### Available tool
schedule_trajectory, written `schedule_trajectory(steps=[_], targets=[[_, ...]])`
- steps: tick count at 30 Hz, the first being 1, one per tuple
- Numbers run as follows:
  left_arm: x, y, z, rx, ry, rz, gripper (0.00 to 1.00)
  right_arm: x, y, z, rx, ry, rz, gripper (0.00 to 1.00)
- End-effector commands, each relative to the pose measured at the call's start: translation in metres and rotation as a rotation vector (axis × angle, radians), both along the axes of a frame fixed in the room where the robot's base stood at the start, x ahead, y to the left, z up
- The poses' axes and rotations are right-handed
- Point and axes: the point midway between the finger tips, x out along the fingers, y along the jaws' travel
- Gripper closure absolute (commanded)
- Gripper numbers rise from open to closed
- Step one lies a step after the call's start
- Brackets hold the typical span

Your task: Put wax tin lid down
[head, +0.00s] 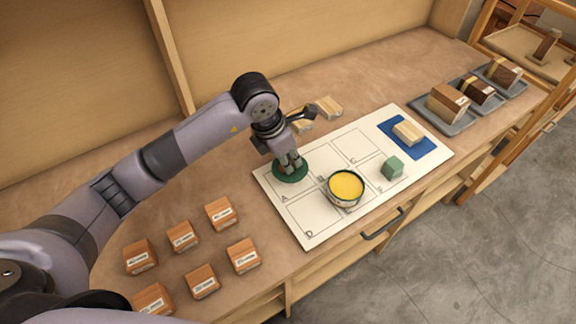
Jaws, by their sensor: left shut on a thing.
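The wax tin lid (291,175) is a dark green disc over square A of the white lettered board (320,229). My left gripper (290,165) points down at it and is shut on it. The lid looks flat and level, at or just above the board; I cannot tell whether it touches. The wax tin (346,188) stands open to the right, with yellow wax showing inside a dark green rim. My right gripper is not in view.
A green cube (392,168) and a pale block on a blue pad (430,150) are on the board's right part. Grey trays (462,127) with wooden blocks stand far right. Several labelled orange-brown blocks (184,236) stand front left. Pale wooden pieces (329,107) lie behind the gripper.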

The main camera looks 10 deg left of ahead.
Motion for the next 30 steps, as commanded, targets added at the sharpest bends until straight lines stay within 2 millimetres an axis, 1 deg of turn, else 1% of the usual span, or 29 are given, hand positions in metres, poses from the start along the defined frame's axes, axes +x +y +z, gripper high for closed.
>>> schedule_trajectory(steps=[3,6,9,17,21,22,30], targets=[[-0.002,0.000,-0.017,0.002,0.007,0.002,1.00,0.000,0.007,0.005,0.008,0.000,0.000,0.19],[-0.001,0.000,-0.032,0.000,0.005,0.002,1.00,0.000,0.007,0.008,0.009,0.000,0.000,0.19],[-0.001,0.000,-0.040,0.000,0.003,0.001,1.00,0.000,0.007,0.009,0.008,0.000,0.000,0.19],[0.000,0.000,-0.042,0.000,0.001,0.000,1.00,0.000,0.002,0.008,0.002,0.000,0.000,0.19],[0.000,0.000,-0.047,0.001,0.001,0.000,1.00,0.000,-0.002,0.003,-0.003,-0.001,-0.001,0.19],[0.000,0.000,-0.045,0.000,0.001,0.001,0.84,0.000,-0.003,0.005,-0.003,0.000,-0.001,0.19],[0.000,0.000,-0.044,0.000,0.002,0.001,0.66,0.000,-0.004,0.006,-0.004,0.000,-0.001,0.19]])
